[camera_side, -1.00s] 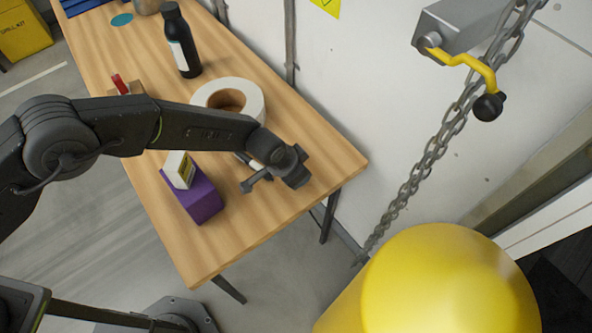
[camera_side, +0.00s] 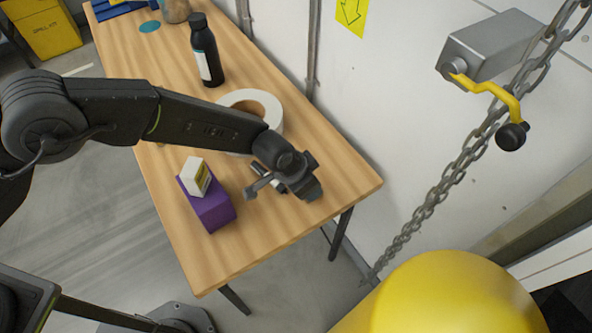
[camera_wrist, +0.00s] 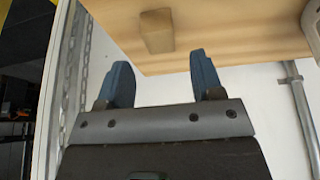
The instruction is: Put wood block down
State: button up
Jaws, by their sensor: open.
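The wood block (camera_wrist: 157,32) is a small tan block resting on the wooden table (camera_wrist: 235,35) near its edge, at the top of the wrist view. My gripper (camera_wrist: 161,68) shows there with its two blue fingers spread and nothing between them. The block lies beyond the fingertips, apart from them in the picture. In the side view my gripper (camera_side: 288,180) is over the right front part of the table (camera_side: 225,262). I cannot make out the block in that view; the gripper may hide it.
A purple box (camera_side: 208,205) with a small white-yellow box (camera_side: 196,177) on it stands left of my gripper. A white tape roll (camera_side: 262,102) and a dark bottle (camera_side: 205,50) are behind. A chain (camera_side: 440,190) and yellow post (camera_side: 445,300) are at right.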

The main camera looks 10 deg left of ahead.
jog(key=v, duration=0.7)
jog(key=shift+r, duration=0.15)
jog(key=shift+a, duration=0.15)
jog(key=s+a+r+n+t+y, duration=0.15)
jog(key=a+r+n, duration=0.25)
jog(key=a+r, duration=1.65)
jog(key=s+a+r+n+y, duration=0.1)
jog(key=s+a+r+n, duration=0.1)
jog(key=s+a, duration=0.5)
jog(key=s+a+r+n, duration=0.2)
jog(key=s+a, duration=0.6)
jog(key=s, duration=0.4)
jog(key=shift+s+a+r+n+t+y, duration=0.2)
jog(key=shift+a+r+n+t+y, duration=0.1)
jog(key=shift+r+n+t+y, duration=0.15)
